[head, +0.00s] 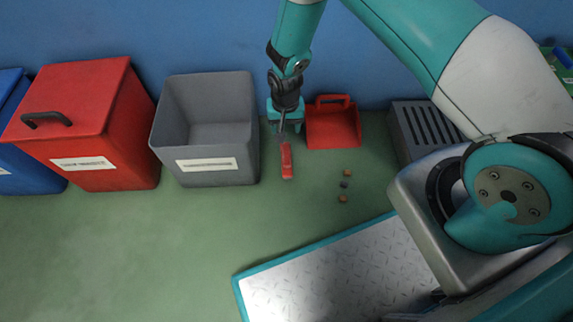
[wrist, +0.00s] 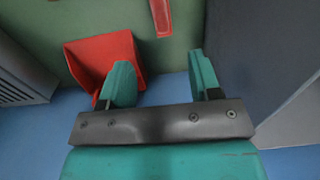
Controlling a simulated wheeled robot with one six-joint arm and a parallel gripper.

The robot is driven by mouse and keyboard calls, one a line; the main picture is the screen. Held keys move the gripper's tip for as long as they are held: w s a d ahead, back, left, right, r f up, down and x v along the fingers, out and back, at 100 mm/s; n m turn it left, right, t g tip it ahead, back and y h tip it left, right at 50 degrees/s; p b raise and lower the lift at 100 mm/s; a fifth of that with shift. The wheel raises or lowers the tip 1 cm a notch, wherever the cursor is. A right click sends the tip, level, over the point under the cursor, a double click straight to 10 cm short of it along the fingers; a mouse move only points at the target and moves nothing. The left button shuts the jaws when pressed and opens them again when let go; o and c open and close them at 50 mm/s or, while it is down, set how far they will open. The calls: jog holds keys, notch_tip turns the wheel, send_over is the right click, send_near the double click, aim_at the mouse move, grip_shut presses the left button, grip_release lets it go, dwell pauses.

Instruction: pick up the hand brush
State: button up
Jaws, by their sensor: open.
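The hand brush (head: 287,163) is a narrow red thing on the green floor in the head view, just in front of my gripper. Its far end is close to the jaws and partly hidden by them. In the wrist view the brush (wrist: 162,18) shows at the top edge, red with a greyish strip and cut off by the frame. My gripper (head: 284,124) points down near the blue wall. In the wrist view its teal fingers (wrist: 160,76) are apart with nothing between them. The brush lies beyond the fingertips, apart from them in that view.
A red dustpan (head: 333,126) lies right of my gripper, close to the left finger in the wrist view (wrist: 108,58). A grey bin (head: 218,172) stands close on the left, beside a red lidded bin (head: 100,135). Small debris (head: 345,184) lies right of the brush.

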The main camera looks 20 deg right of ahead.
aim_at(286, 153)
notch_tip(286, 153, down, 12)
jog(key=b, duration=0.6)
jog(key=shift+r, duration=0.15)
jog(key=f+b, duration=0.5)
jog(key=shift+w+d+f, duration=0.1)
jog(key=shift+w+d, duration=0.05)
jog(key=shift+w, duration=0.05)
jog(key=shift+c, duration=0.4)
grip_shut()
